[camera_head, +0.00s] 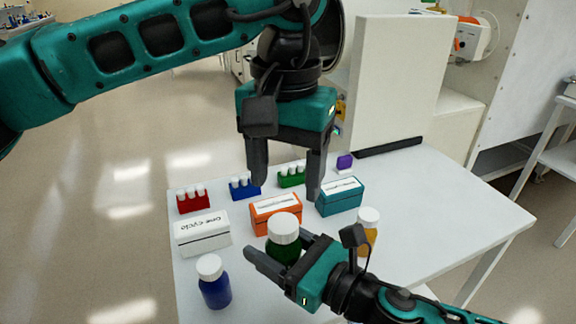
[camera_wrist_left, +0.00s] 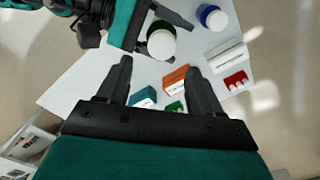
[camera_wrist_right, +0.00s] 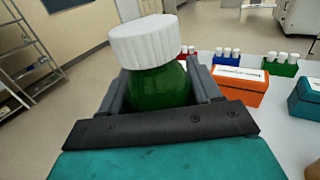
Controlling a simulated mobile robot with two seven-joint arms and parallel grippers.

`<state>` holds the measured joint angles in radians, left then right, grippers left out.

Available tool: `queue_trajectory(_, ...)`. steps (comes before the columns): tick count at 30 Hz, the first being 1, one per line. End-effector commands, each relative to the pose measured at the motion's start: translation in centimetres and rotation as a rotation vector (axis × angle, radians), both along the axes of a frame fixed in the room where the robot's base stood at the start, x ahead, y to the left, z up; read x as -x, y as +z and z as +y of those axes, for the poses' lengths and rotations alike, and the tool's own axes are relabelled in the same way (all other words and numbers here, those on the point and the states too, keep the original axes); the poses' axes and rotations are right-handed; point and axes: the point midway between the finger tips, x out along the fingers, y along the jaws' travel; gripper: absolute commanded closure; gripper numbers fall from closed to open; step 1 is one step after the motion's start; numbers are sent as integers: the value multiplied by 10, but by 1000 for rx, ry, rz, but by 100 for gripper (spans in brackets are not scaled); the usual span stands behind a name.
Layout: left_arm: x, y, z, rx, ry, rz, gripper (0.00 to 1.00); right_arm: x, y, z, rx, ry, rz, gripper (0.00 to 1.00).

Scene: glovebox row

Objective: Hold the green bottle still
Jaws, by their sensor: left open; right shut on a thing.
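The green bottle (camera_head: 283,250) has a white ribbed cap and stands upright at the front of the white table. My right gripper (camera_head: 275,262) is shut on its body, one finger on each side. In the right wrist view the green bottle (camera_wrist_right: 158,85) sits between the fingers, with the cap above them. My left gripper (camera_head: 288,190) is open and empty, pointing down above and behind the bottle. In the left wrist view the bottle's cap (camera_wrist_left: 161,45) lies beyond my open left fingers (camera_wrist_left: 160,80). The bottle's base is hidden by my right gripper.
A blue bottle (camera_head: 214,284) stands to the left and an amber bottle (camera_head: 367,232) to the right. Behind are a white box (camera_head: 203,240), an orange box (camera_head: 275,216), a teal box (camera_head: 340,198) and red, blue and green vial racks. The table's right side (camera_head: 450,215) is clear.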

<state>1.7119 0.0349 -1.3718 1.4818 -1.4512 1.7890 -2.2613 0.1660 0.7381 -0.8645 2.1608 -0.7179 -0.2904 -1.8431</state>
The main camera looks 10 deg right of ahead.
Motion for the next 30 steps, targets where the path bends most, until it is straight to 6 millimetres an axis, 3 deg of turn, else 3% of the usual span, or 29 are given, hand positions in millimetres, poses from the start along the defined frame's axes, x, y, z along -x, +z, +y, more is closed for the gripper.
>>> queue_trajectory(9, 1, -48, 0, 0, -1, 5, 35, 0, 0, 0, -1, 0, -1, 100)
queue_trajectory(15, 1, -70, 0, 2, 0, 5, 35, 0, 0, 0, -1, 0, -1, 100)
queue_trajectory(26, 1, -75, 0, 3, 1, 3, 35, 0, 0, 0, -1, 0, -1, 100)
queue_trajectory(30, 1, -75, 0, 3, 1, 3, 47, 0, 0, 0, -1, 0, -1, 100)
